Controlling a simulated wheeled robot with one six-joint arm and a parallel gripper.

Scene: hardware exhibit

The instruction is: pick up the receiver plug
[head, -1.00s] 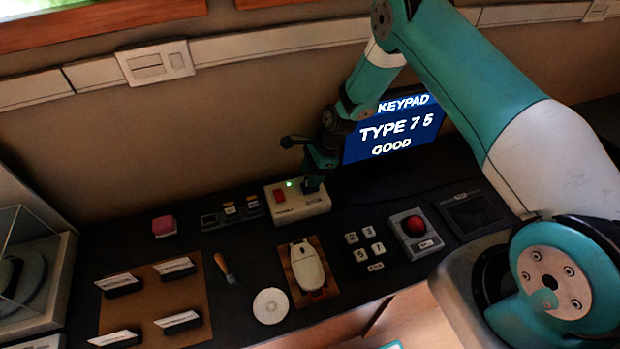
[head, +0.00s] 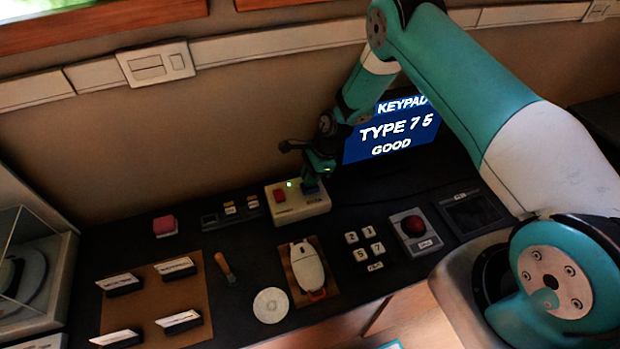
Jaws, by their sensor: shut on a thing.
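The receiver plug (head: 310,187) appears as a small dark blue piece at the right end of the white box (head: 301,206) with a red switch and a lit green lamp. My gripper (head: 312,177) is directly above that end of the box, pointing down, shut on the plug. Its fingers are small and dark here and hide the plug's upper part. I cannot tell whether the plug's lower end is clear of the box.
A screen (head: 392,130) reading "KEYPAD TYPE 7 5 GOOD" stands just right of my gripper. Keypad keys (head: 365,246), a red button box (head: 415,230) and a white device on a wooden board (head: 308,265) lie in front. A pink block (head: 164,224) sits left.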

